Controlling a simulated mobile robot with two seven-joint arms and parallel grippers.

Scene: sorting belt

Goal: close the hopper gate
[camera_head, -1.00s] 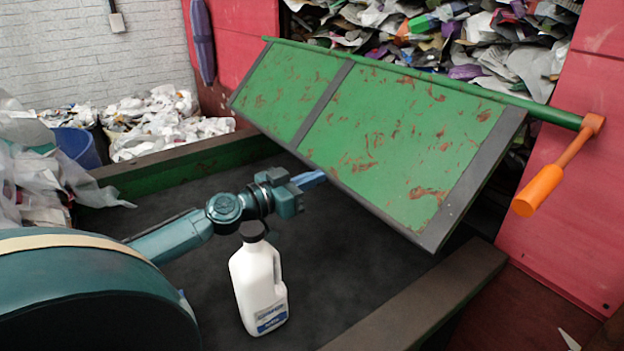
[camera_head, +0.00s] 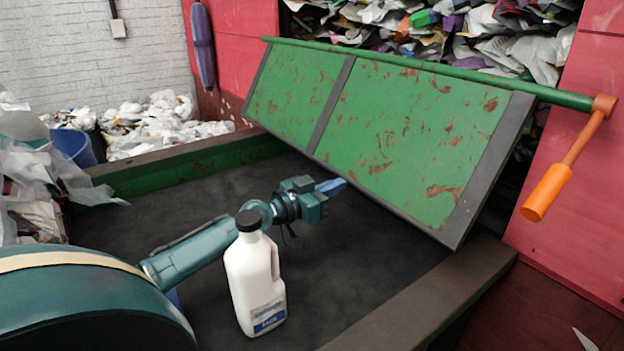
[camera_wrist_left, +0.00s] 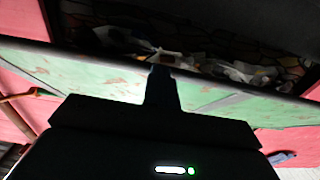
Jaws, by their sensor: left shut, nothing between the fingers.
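The hopper gate (camera_head: 395,145) is a green, rust-marked panel with dark edges, hung from a green bar with an orange handle (camera_head: 547,192) at its right end. It hangs tilted, its lower edge above the belt and toward me. My left gripper (camera_head: 335,186) is shut and empty, with its blue tip near the gate's lower edge; I cannot tell if it touches. In the left wrist view the gate (camera_wrist_left: 100,80) shows as a pale green band with its dark edge across the shut fingers (camera_wrist_left: 161,75). My right gripper is not in view.
A white bottle (camera_head: 255,285) with a black cap stands on the dark belt (camera_head: 360,270) in front of my left arm. Green-sided rails (camera_head: 195,165) border the belt. Heaped waste (camera_head: 480,35) lies behind the gate, and more lies at the left near a blue bin (camera_head: 75,145).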

